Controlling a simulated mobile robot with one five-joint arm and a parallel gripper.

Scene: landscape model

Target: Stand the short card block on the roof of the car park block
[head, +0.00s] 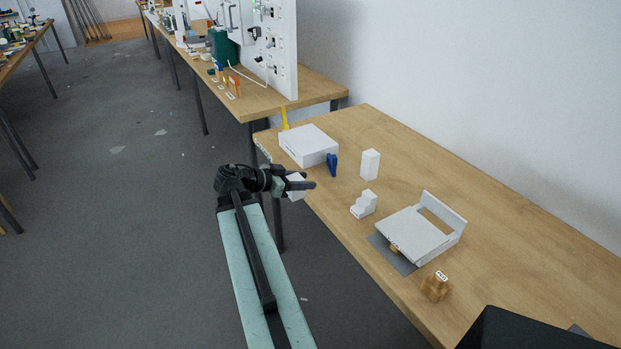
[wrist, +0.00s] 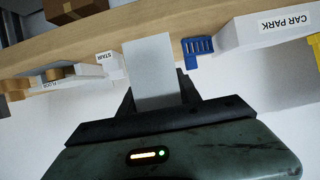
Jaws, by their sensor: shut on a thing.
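My gripper (head: 303,185) is shut on a white card block (head: 296,194), held in the air off the table's front edge. In the wrist view the block (wrist: 148,65) shows as a plain pale face between the dark fingers. The car park block (head: 306,143) is a low, wide white box at the table's far left corner, above and right of my gripper in the head view. Its roof looks bare. In the wrist view its printed CAR PARK side (wrist: 278,28) is at the upper right, apart from the held block.
A blue piece (head: 332,164) stands beside the car park block. A taller white block (head: 370,164), the stair block (head: 364,204), a larger white model (head: 417,234) and a wooden piece (head: 436,286) stand along the table (head: 395,160). A white panel (head: 272,45) rises behind.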

